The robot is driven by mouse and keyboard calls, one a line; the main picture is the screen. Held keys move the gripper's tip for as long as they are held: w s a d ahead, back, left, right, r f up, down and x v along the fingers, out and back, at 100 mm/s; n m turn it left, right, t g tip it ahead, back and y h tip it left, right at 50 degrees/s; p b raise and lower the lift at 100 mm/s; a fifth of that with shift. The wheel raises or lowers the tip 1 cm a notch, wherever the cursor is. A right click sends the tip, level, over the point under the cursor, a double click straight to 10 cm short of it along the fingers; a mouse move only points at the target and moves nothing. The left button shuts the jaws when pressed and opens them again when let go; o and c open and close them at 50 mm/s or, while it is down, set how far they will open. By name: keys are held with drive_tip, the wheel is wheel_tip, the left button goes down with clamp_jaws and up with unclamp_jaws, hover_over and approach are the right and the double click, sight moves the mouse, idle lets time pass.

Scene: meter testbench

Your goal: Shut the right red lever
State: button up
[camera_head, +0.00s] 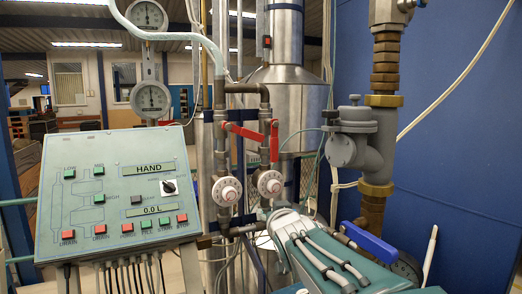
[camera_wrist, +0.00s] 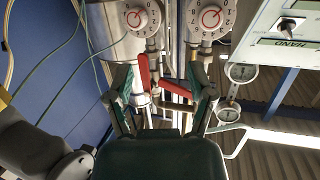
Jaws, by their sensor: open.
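The right red lever (camera_head: 274,141) stands upright, in line with its vertical pipe, above the right white dial. The left red lever (camera_head: 243,132) lies nearly level, tilted slightly down to the right, with its end close to the right lever. The wrist view is upside down; there the right lever (camera_wrist: 143,73) shows upright and the left lever (camera_wrist: 176,90) slants. My gripper (camera_wrist: 160,78) is open and empty, with both levers showing between its fingers. The right lever is nearer the left-hand finger in that view; I see no contact. In the head view my teal arm hides the fingers.
Two white dials (camera_head: 227,191) (camera_head: 270,184) sit below the levers. A control panel (camera_head: 118,193) stands left. A grey valve body (camera_head: 358,143) and a blue handle (camera_head: 369,242) are right, close to my arm. Thin hoses hang around the pipes.

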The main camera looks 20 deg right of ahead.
sight(275, 150)
drive_tip(key=w+d+r+n+t+y, duration=0.35)
drive_tip(key=w+d+r+t, duration=0.3)
drive_tip(key=w+d, duration=0.35)
drive_tip(key=shift+t+y, duration=0.25)
drive_tip(key=shift+t, duration=0.1)
drive_tip(key=x, duration=1)
drive_tip(key=shift+d, duration=0.2)
clamp_jaws()
